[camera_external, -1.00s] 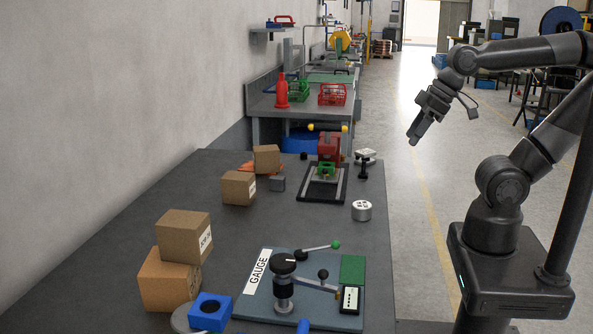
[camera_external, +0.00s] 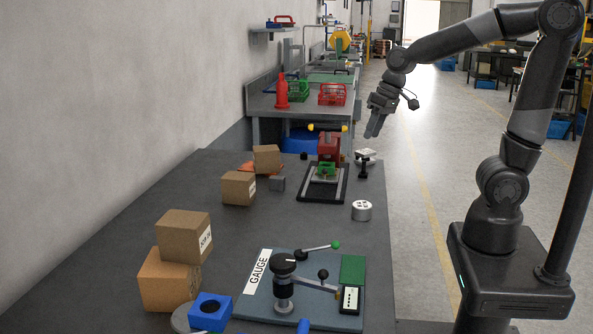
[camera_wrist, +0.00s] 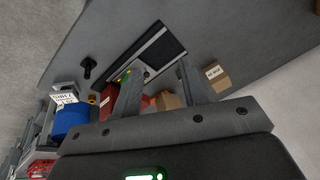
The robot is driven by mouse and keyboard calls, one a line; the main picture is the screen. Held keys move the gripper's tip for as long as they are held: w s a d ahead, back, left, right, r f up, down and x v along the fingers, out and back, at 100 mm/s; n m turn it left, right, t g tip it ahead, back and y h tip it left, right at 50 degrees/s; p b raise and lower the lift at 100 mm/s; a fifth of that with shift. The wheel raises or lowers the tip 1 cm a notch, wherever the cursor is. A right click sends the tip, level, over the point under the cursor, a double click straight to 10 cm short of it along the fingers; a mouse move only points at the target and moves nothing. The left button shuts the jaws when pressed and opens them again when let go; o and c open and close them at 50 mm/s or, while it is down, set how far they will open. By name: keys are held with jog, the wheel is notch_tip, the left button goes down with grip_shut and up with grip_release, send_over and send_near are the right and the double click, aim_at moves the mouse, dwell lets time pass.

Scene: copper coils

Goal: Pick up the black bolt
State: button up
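The black bolt (camera_external: 363,168) stands upright near the right edge of the dark table in the external view, with its head on top. In the wrist view the bolt (camera_wrist: 88,68) shows at the upper left, outside the fingers. My gripper (camera_external: 373,132) is in the air above and slightly right of the bolt in the external view, pointing down and a little left. In the wrist view my gripper (camera_wrist: 157,80) has its fingers apart with nothing held between them.
A red device (camera_external: 329,147) on a black framed base stands left of the bolt. A light-topped item (camera_external: 366,153) is just behind the bolt. A silver cylinder (camera_external: 362,210) stands in front. Cardboard boxes (camera_external: 238,188) are further left. The gauge board (camera_external: 317,304) lies near the front.

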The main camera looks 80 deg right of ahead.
jog(key=w+d+f+m+g, duration=0.1)
jog(key=d+f, duration=0.1)
jog(key=d, duration=0.3)
jog(key=w+d+f+m, duration=0.1)
jog(key=d+f+m, duration=0.15)
jog(key=d, duration=0.25)
jog(key=m+g+h, duration=0.2)
send_over(363, 173)
jog(key=s, duration=0.1)
notch_tip(363, 173, down, 5)
jog(key=shift+t, duration=0.3)
jog(key=f, duration=0.7)
jog(key=w+f, duration=0.1)
jog(key=f, duration=0.2)
jog(key=shift+d+f, duration=0.2)
jog(key=shift+d, duration=0.2)
grip_shut()
